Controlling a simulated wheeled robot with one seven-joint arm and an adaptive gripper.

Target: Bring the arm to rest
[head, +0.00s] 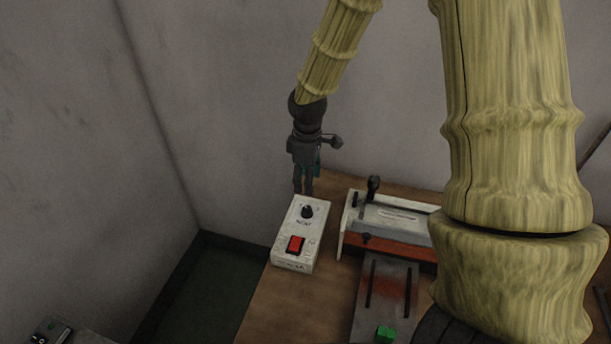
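My gripper (303,184) points down at the back left of the wooden table (265,310), just behind a white control box (301,228). Its two dark fingers look close together. The view is too small to tell whether they are shut or whether they touch the box. My arm (505,110), with a bamboo-like surface, covers much of the right side.
The control box has a black knob (307,212) and a red switch (295,244). A machine with a grey slotted plate (387,290) and a red-brown bar (390,247) stands to its right. A green block (385,334) is at the plate's front. Walls rise behind and left.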

